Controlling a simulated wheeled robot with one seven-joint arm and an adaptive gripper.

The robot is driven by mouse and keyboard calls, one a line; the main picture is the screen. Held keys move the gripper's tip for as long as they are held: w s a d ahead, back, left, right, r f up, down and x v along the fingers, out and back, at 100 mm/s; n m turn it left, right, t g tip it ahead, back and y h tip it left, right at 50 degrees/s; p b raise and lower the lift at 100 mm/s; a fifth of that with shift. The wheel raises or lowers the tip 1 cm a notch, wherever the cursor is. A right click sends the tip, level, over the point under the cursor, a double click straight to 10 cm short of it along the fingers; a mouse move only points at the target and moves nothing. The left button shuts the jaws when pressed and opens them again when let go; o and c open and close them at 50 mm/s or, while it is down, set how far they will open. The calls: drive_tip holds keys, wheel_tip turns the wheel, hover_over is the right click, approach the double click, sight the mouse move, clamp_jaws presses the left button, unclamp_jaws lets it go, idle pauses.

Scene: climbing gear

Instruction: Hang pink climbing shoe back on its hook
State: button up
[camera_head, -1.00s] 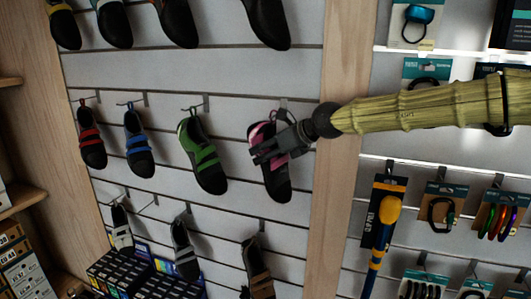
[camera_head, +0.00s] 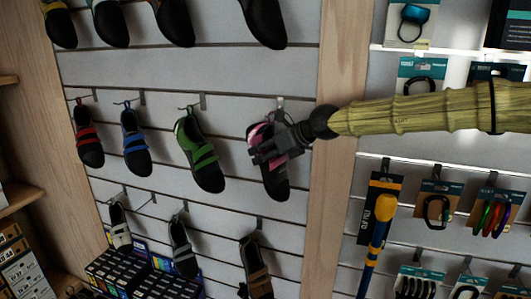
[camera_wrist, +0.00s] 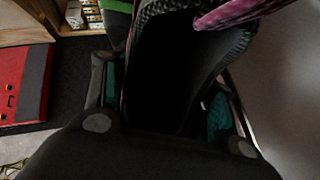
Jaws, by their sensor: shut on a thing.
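The pink climbing shoe (camera_head: 277,183), with a black toe and pink straps, hangs toe-down against the slatted wall, right of the green shoe. My gripper (camera_head: 262,152) is shut on it from the right, across its middle. A hook (camera_head: 280,104) shows just above the shoe's heel; whether the heel loop is on it I cannot tell. In the wrist view the dark shoe (camera_wrist: 180,70) fills the space between the fingers, with a pink strap (camera_wrist: 240,12) at the top.
Green (camera_head: 200,155), blue (camera_head: 136,145) and red (camera_head: 88,138) shoes hang to the left. Shoes hang above and below too. A wooden post (camera_head: 335,190) stands close to the right, with packaged gear beyond.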

drive_tip(key=shift+f, duration=0.15)
drive_tip(key=o, duration=1.3)
drive_tip(key=shift+d, duration=0.1)
